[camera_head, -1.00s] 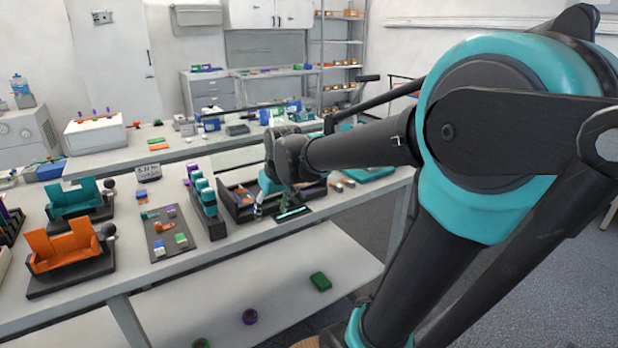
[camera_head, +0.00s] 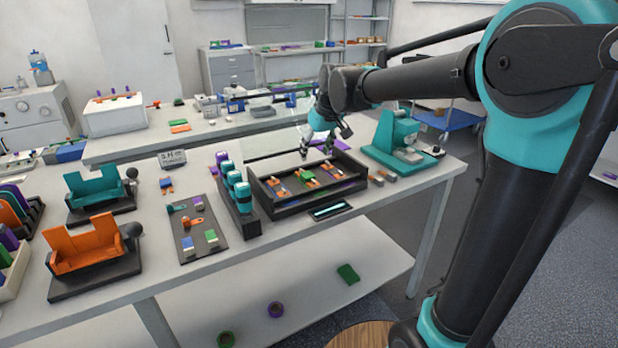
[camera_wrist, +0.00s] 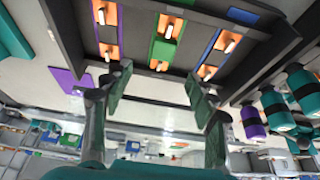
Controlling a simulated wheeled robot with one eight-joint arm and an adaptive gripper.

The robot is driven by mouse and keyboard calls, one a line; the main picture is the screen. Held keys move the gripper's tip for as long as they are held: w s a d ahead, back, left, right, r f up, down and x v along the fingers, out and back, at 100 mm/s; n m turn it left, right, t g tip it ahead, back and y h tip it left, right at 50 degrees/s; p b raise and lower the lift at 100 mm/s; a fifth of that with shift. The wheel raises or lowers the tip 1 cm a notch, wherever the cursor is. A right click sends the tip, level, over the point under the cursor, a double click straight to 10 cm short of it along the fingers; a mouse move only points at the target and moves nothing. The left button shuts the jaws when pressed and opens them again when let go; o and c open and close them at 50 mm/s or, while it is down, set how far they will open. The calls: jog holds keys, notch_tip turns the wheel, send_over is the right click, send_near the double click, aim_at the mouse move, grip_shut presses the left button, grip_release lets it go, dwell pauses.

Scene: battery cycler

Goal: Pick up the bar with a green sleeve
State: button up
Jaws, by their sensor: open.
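A dark tray (camera_head: 300,203) holds several small pieces with coloured sleeves. A green-sleeved bar (camera_head: 307,178) lies near its middle, between orange pieces. In the wrist view the green sleeve (camera_wrist: 162,50) is above the gap between my fingers, with pale ends showing; orange pieces flank it. Another green-sleeved piece (camera_head: 211,237) lies on a dark mat left of the tray. My gripper (camera_head: 317,152) is open and empty, above the tray's back edge. In the wrist view my gripper (camera_wrist: 158,90) has its fingers spread, apart from the green bar.
A rack of teal cylinders (camera_head: 238,193) stands at the tray's left. A teal press-like device (camera_head: 394,138) stands to its right. A small dark plate (camera_head: 330,210) lies in front. Teal (camera_head: 97,188) and orange (camera_head: 92,247) fixtures stand farther left.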

aim_at(308, 174)
jog(key=x, duration=0.9)
jog(key=shift+s+a+f, duration=0.15)
jog(key=shift+s+f, duration=0.15)
jog(key=shift+c, duration=0.3)
grip_shut()
jog(key=shift+r, duration=0.1)
